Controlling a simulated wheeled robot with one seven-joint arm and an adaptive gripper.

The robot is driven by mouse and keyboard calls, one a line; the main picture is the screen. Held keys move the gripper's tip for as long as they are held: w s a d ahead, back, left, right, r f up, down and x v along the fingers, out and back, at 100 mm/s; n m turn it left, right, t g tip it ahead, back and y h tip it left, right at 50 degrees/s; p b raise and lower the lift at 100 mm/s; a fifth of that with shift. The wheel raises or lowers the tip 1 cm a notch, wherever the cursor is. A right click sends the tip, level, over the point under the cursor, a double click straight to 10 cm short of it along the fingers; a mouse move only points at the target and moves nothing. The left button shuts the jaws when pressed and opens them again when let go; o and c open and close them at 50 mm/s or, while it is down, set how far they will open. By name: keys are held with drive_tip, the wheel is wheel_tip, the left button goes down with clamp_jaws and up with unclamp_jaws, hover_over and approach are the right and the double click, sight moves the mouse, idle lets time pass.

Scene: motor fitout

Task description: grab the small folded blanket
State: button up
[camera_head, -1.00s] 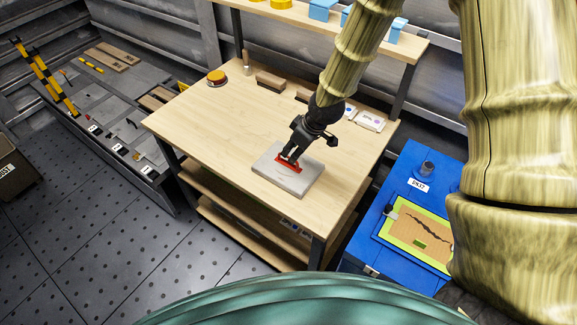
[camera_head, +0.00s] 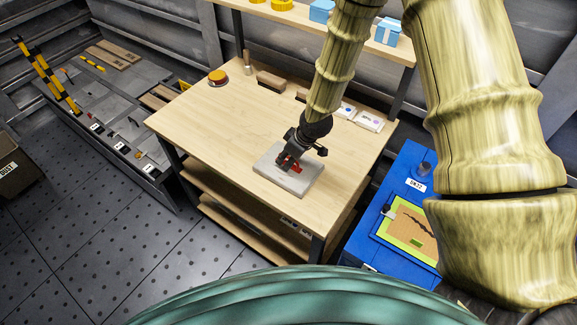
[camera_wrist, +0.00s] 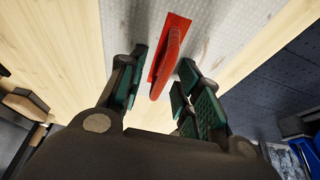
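A pale grey, flat, textured pad (camera_head: 299,184) lies on the wooden workbench; it may be the folded blanket, though I cannot tell for sure. A red strip with a raised ridge (camera_head: 297,169) is on top of it. In the wrist view the red piece (camera_wrist: 170,55) stands over the pale pad (camera_wrist: 215,30). My gripper (camera_head: 287,163) is low over the pad, partly hiding the red piece. In the wrist view my gripper (camera_wrist: 163,68) is open, with its green-padded fingers on either side of the red ridge and gaps showing on both sides.
The workbench (camera_head: 215,120) is clear at front left. At its back are an orange-topped button (camera_head: 217,77), wooden blocks (camera_head: 270,80) and white packets (camera_head: 369,121). A shelf with blue boxes (camera_head: 387,32) overhangs the back. A blue cabinet (camera_head: 397,172) stands to the right.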

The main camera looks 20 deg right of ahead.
clamp_jaws()
drive_tip(key=shift+r, duration=0.1)
idle(0.4)
